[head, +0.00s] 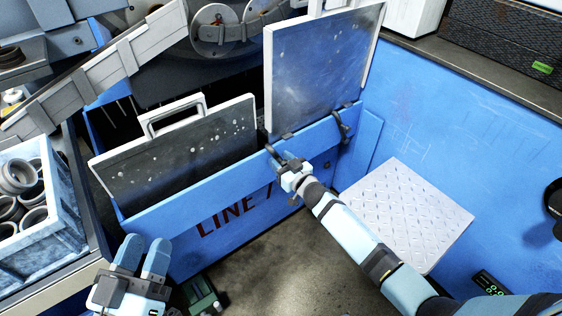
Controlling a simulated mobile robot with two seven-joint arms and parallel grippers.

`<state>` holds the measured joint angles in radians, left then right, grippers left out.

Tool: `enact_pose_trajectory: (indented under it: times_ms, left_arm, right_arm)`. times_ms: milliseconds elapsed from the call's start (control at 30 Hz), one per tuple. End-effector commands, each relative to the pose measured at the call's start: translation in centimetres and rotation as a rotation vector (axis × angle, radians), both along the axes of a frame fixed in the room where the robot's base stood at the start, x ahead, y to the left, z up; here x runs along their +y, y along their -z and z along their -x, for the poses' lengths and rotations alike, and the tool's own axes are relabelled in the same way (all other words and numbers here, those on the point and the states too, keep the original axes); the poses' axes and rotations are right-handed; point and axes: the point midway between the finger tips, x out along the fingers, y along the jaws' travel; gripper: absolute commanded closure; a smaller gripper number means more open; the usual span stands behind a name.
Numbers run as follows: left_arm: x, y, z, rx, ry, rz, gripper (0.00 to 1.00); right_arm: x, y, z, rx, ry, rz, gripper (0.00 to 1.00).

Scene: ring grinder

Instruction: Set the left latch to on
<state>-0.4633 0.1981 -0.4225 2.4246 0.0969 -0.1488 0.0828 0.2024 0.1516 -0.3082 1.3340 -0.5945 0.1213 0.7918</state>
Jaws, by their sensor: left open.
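The blue machine front (180,215) carries red lettering, of which "LINE" is readable. A dark, curved latch-like piece (341,127) sits on its top edge, below the raised right panel. Another small dark piece (270,148) is further left on the same edge, at the tip of my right gripper (279,160). My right gripper's fingers are small and partly blend with this piece, so I cannot tell whether they touch or grip it. My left gripper (141,252) is open and empty at the lower left, in front of the machine and away from both pieces.
A grey panel with a handle (180,155) leans at the left, and a taller panel (318,75) stands upright at the right. A bin of dark rings (65,225) is at the far left. A diamond-plate step (407,215) lies at the right. Bare floor shows below.

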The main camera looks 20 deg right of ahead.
Motion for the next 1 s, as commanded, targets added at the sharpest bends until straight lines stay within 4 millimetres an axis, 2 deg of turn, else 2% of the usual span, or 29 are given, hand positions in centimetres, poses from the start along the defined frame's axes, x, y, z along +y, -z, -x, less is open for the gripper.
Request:
enact_pose_trajectory:
  times_ms: [33,67,100,367,567,733,900,1000]
  left_arm:
    - [0.0,0.0,0.0,0.0,0.0,0.0,0.57]
    - [0.0,0.0,0.0,0.001,0.0,0.0,0.57]
    - [0.0,0.0,0.0,0.001,0.0,0.0,0.57]
    - [0.0,-0.4,-0.1,0.008,-0.001,-0.009,0.57]
    - [1.8,4.6,-0.2,0.242,-0.057,-0.153,0.57]
    - [3.6,8.8,0.8,0.424,-0.088,-0.268,0.57]
    - [4.6,11.0,1.5,0.51,-0.1,-0.317,0.57]
    - [4.7,11.4,1.6,0.522,-0.1,-0.324,0.57]
  right_arm:
    - [0.1,0.1,0.1,0.001,-0.002,-0.004,0.92]
    - [0.2,0.1,0.1,0.001,-0.002,-0.004,0.99]
    - [0.2,0.1,0.1,0.002,-0.003,-0.005,1.0]
    - [0.1,-0.2,0.1,0.012,-0.005,-0.027,1.0]
    - [-1.3,-1.3,-0.4,0.065,-0.006,-0.165,1.0]
    - [-3.0,-1.5,-1.0,0.122,-0.007,-0.323,1.0]
    - [-4.1,-1.1,-1.4,0.161,-0.007,-0.432,1.0]
    - [-4.3,-1.0,-1.5,0.167,-0.007,-0.452,0.99]
